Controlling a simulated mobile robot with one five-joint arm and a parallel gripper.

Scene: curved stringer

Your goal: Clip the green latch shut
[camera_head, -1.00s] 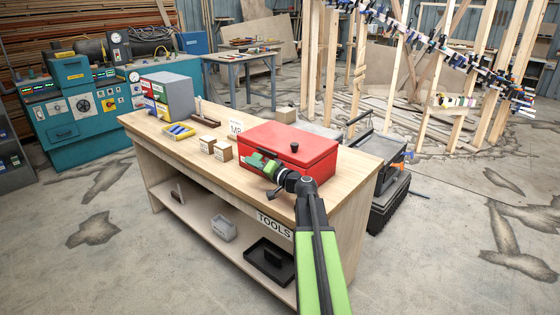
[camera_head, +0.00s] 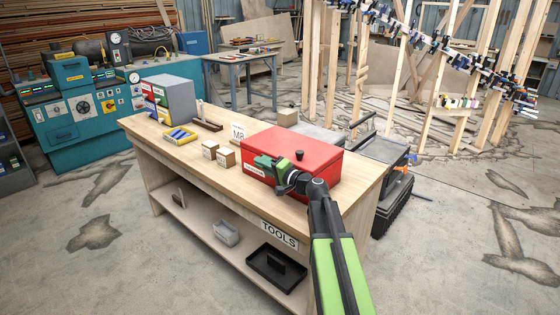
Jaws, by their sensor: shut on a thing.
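A red box (camera_head: 320,160) with a closed-looking lid and a black knob (camera_head: 300,155) stands on the right part of the wooden workbench. My gripper (camera_head: 264,162), green and black, is at the upper front edge of the box, left of the knob. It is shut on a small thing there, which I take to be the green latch. The latch is hidden by the jaws or blends with their green, so I cannot see how far it is closed. A white label shows on the box's front below my gripper.
On the workbench (camera_head: 190,155) stand small wooden blocks (camera_head: 225,158), a yellow-blue tray (camera_head: 180,135) and a grey cabinet (camera_head: 176,98). The shelf below holds a black tray (camera_head: 272,268) and a grey bin (camera_head: 226,233). The bench's front middle is bare.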

